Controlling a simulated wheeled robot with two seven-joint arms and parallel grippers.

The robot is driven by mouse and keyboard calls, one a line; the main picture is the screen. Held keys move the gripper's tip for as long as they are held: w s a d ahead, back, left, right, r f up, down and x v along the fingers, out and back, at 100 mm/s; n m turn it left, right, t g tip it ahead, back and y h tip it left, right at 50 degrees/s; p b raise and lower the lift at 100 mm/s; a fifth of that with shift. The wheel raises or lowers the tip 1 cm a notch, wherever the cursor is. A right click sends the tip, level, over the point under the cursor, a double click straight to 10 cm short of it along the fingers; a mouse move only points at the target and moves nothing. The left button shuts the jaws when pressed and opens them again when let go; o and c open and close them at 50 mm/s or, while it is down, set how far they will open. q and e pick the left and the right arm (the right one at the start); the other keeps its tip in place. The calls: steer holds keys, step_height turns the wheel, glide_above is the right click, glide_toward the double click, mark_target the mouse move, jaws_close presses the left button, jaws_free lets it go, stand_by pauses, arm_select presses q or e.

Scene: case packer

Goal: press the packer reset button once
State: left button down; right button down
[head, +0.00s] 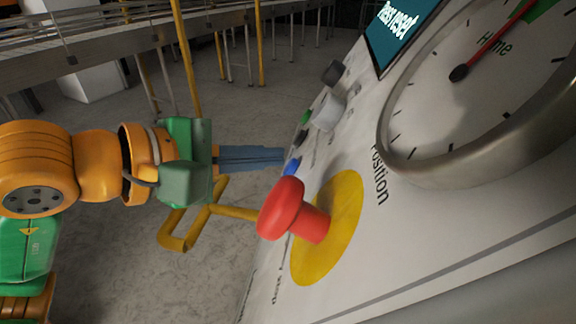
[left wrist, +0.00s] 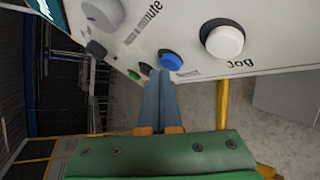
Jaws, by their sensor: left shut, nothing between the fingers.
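A blue button (head: 293,167) sits on the sloping white control panel (head: 420,225), in the row beyond the red mushroom button. It also shows in the left wrist view (left wrist: 171,60), just right of my fingertips. Its label is not readable. My left gripper (head: 282,156) is shut and empty, its blue-grey fingers pointing at the panel. In the left wrist view the fingertips (left wrist: 158,73) are close beside the blue button's lower left edge; I cannot tell whether they touch it. A screen (head: 398,30) on the panel reads "Please reset". My right gripper is not in view.
A red mushroom button (head: 282,208) on a yellow plate (head: 345,225) stands out near my left gripper. A large dial (head: 470,110), a grey knob (head: 328,110) and a dark knob (head: 333,73) are nearby. A white button (left wrist: 222,40) is beside "Jog". Yellow rails (head: 183,60) stand behind.

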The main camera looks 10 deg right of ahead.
arm_select(q)
steer(key=shift+s+d+f+b, duration=0.1)
steer(key=shift+d+f+b, duration=0.1)
steer(key=shift+d+b, duration=0.15)
stand_by(0.6)
steer(key=shift+a, duration=0.1)
steer(key=shift+w+a+r, duration=0.2)
steer(key=shift+a+r, duration=0.25)
steer(key=shift+a, duration=0.1)
steer(key=a, duration=0.1)
steer(key=w+a+r+p, duration=0.1)
steer(key=a+r+p, duration=0.1)
steer(key=a, duration=0.1)
steer(key=shift+w+r, duration=0.25)
steer(key=shift+w, duration=0.05)
stand_by(0.9)
